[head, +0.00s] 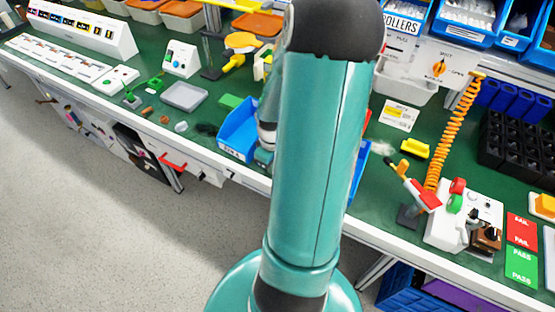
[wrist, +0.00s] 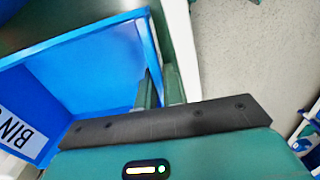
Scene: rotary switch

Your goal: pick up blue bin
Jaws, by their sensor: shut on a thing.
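The blue bin (head: 236,130) is at the front edge of the green bench, left of my arm in the head view. In the wrist view the bin (wrist: 85,70) fills the left side, with a white label reading "BIN" at lower left. My gripper (wrist: 160,88) is shut on the bin's side wall, with one finger on each side of it. In the head view my arm hides most of the gripper and part of the bin. I cannot tell whether the bin is clear of the bench top.
Part of another blue item (head: 357,172) shows right of my arm. A grey tray (head: 184,96) and small parts lie to the left. A coiled orange hose (head: 455,125) and a white switch box (head: 465,222) stand to the right. Grey floor is open in front.

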